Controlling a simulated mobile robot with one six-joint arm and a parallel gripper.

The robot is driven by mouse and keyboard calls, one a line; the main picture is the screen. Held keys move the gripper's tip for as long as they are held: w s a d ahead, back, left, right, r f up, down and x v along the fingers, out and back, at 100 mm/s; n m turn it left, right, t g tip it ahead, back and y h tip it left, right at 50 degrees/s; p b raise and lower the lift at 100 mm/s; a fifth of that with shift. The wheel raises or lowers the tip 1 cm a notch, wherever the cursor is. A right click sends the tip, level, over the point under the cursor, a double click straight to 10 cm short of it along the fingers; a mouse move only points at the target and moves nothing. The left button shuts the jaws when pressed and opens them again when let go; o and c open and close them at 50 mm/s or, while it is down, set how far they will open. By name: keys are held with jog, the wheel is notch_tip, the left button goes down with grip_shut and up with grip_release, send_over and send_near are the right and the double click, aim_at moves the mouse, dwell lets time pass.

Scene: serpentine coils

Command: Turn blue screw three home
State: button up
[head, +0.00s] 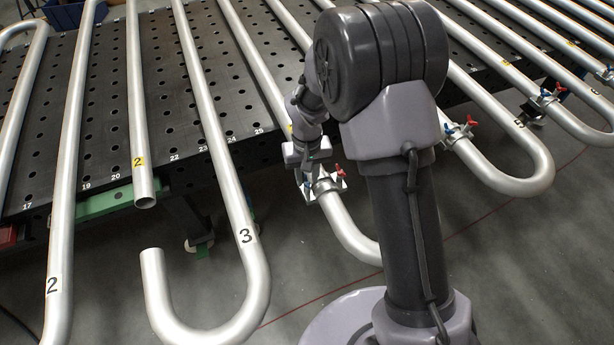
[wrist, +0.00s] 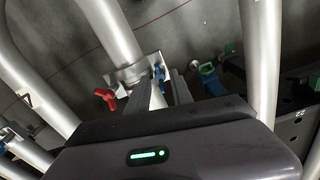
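A clamp (head: 325,186) with one red and one blue screw sits around a silver tube just beyond the table's edge. Its red screw (head: 340,170) is on the right in the head view. My gripper (head: 308,172) is at the clamp's left side, pointing down. In the wrist view, the blue screw (wrist: 160,74) lies between the tips of my two gripper fingers (wrist: 164,85). The red screw (wrist: 106,96) is to their left. I cannot tell whether the fingers touch the blue handle. No number shows on this clamp.
Another clamp with a blue screw (head: 448,128) and a red screw (head: 471,121) is on the bend to the right. More clamps (head: 546,98) stand further right. Bent tubes cross the perforated table (head: 105,110). A tube marked 3 (head: 246,236) hangs over the floor at left.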

grip_shut()
